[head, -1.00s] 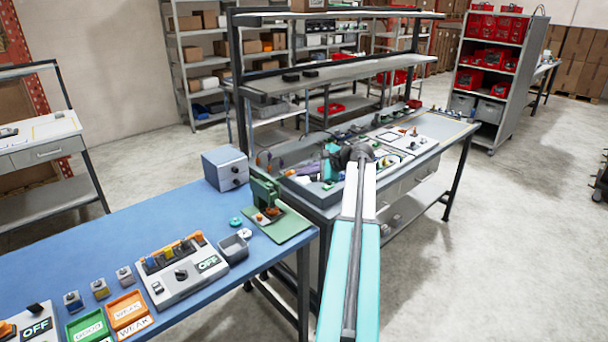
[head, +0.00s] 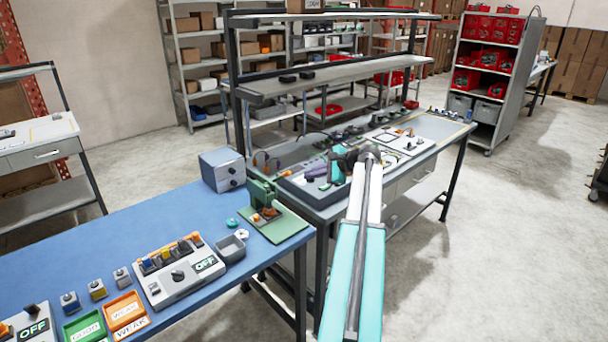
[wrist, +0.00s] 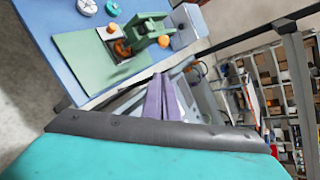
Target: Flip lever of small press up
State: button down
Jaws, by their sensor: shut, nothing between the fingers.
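The small green press (head: 262,194) stands on a green base plate near the right end of the blue bench. An orange and dark part sits at its foot. In the wrist view the press (wrist: 146,34) shows at the upper middle, beyond my fingers. I cannot clearly single out its lever or tell its angle. My gripper (wrist: 161,84) shows in the wrist view as two purple fingers, shut together and empty. The fingers point towards the press side of the bench and look apart from the press. In the head view my arm hides part of the farther bench.
A blue-grey box (head: 222,170) stands behind the press. A grey workbench with a shelf (head: 335,76) stands to the right. Open floor lies at the right.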

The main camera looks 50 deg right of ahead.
jog(key=s+d+r+b, duration=0.1)
jog(key=s+r+b, duration=0.1)
jog(key=s+r, duration=0.4)
jog(key=shift+s+r+b, duration=0.3)
jog(key=shift+r+b, duration=0.1)
jog(key=shift+r, duration=0.35)
dwell(0.3)
